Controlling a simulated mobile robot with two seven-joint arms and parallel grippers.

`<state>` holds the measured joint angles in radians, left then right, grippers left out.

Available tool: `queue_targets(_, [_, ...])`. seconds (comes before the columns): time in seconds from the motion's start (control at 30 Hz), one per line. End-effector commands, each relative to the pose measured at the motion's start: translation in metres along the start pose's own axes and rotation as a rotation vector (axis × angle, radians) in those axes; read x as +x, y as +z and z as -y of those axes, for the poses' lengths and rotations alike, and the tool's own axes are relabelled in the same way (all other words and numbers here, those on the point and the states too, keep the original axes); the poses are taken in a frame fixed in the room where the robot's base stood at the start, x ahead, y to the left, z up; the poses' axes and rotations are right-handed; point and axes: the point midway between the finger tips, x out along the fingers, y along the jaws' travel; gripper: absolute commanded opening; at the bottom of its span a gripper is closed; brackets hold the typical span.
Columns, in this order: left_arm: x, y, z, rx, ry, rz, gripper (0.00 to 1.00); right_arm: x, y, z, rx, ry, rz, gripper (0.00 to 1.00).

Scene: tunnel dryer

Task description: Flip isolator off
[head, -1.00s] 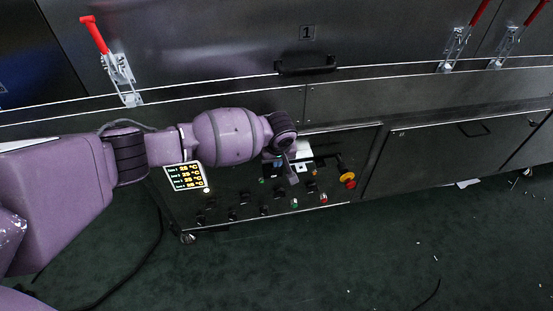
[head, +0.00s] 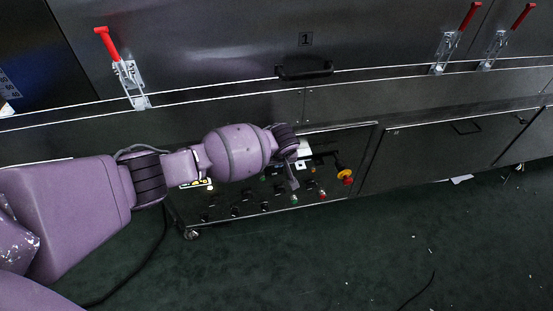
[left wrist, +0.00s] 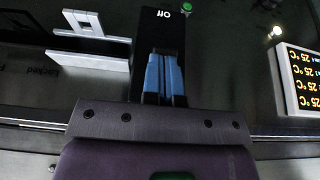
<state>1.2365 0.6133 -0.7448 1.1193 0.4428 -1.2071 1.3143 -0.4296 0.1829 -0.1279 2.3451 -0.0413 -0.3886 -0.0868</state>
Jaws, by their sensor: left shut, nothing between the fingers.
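In the left wrist view a black housing marked "Off" (left wrist: 140,30), the label upside down, stands straight in front of my left gripper (left wrist: 165,58). It looks like the isolator; its lever cannot be made out behind the fingers. The blue-faced fingers are shut together with nothing between them, and they overlap the housing. Whether they touch it I cannot tell. In the head view my left gripper (head: 292,184) is small and dark, at the control panel (head: 228,210) low on the dryer. My right gripper is not in view.
A red knob on a yellow base (head: 344,176) is right of my gripper. Panel switches (head: 265,207) lie below. A temperature display (left wrist: 300,78) and a green button (left wrist: 186,8) show in the wrist view. Red-handled clamps (head: 122,70) and a black handle (head: 304,70) are above.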

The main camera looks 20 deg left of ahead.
Motion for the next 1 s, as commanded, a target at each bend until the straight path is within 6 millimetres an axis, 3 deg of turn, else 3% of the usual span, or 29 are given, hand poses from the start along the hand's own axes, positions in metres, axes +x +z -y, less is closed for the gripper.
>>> queue_targets(0.5, [-0.001, 0.007, -0.001, -0.003, 0.001, -0.119, 0.00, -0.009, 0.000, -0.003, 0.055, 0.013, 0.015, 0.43])
queue_targets(1.0, [0.018, 0.028, 0.003, 0.001, -0.005, -0.389, 0.00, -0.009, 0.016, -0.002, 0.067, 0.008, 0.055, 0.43])
